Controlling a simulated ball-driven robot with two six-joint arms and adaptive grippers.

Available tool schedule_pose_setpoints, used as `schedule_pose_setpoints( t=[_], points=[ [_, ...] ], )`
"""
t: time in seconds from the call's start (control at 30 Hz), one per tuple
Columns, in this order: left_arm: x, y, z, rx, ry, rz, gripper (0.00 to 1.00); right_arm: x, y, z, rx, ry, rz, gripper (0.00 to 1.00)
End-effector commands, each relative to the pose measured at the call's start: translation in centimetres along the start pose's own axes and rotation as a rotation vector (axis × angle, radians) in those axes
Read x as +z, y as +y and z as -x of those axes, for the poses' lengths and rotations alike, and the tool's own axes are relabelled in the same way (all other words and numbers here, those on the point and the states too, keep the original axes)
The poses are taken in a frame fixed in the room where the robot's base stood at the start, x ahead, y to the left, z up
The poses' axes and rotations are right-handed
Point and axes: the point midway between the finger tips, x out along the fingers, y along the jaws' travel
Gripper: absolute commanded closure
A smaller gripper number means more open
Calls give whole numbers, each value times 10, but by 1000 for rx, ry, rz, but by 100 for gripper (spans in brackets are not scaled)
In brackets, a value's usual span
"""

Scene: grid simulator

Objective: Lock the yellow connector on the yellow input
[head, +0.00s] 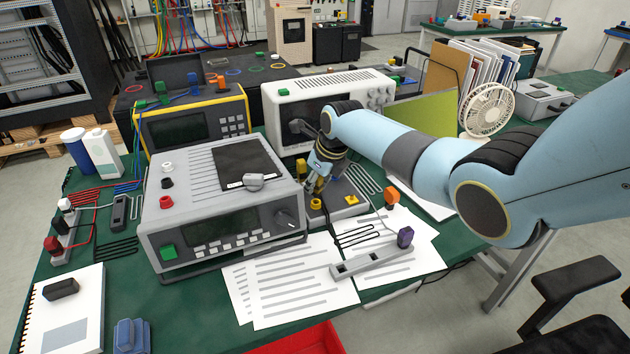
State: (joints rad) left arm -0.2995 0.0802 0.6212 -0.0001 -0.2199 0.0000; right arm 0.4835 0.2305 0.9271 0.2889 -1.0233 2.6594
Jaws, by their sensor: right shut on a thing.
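My right gripper (318,187) points down over a small dark-topped box (340,208) near the middle of the table. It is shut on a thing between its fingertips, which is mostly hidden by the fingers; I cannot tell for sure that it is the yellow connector. A yellow block (301,168) shows just left of the gripper. A round yellow input (316,204) lies on the box right below the fingertips. Another small yellow piece (351,199) is on the box's right part. Whether the held thing touches the input cannot be told. My left gripper is not in view.
A grey instrument (215,215) stands close left of the gripper, and a white instrument (325,95) stands behind it. A white fan (487,108) stands at the back right.

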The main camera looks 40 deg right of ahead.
Motion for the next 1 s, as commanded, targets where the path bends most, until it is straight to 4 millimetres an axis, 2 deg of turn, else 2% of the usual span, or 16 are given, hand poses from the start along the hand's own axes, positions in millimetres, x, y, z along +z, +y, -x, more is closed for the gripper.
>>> schedule_pose_setpoints(
  t=[1.0],
  points=[
    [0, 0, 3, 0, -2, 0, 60, 0, 1, -2, 1, 0, 0, 100]
  ],
)
